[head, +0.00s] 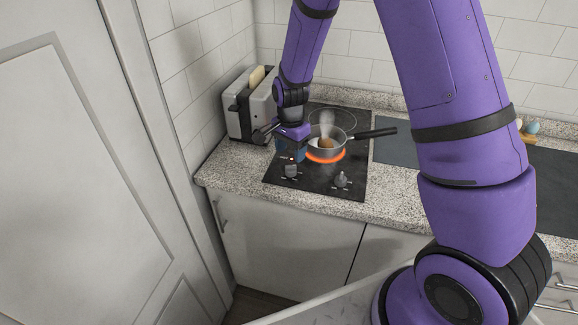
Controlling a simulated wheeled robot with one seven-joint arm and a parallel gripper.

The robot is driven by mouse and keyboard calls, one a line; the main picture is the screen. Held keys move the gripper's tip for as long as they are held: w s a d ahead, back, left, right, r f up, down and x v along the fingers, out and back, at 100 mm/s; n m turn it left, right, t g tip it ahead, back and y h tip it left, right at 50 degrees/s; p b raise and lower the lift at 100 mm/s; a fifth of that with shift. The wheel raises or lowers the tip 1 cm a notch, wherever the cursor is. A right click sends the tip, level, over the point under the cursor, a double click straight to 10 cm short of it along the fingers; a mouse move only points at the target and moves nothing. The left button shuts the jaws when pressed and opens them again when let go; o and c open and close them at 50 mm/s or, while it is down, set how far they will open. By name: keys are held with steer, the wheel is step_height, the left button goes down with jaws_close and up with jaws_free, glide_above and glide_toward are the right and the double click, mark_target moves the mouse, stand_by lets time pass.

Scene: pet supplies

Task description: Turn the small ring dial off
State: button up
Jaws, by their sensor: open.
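The black hob (356,119) is set in the speckled counter. Two grey dials stand at its front edge, a left dial (291,171) and a right dial (341,180). I cannot tell from their markings which one belongs to the small ring. The front ring (325,156) glows orange under a pan, and the rear ring (332,118) is dark. My gripper (282,147) is open, over the hob's left side, just behind and above the left dial. Its fingertips are small and partly hidden, and I see no contact with the dial.
A steel pan (326,141) holding a brown item stands on the glowing ring, close right of my gripper, its black handle (372,133) pointing right. A toaster (249,105) with bread stands left of the hob. The front counter strip (235,168) is clear.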

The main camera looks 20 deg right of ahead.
mark_target(291, 166)
step_height(291, 166, down, 7)
steer(key=shift+r, duration=0.15)
steer(key=shift+c, duration=0.2)
steer(key=c, duration=0.9)
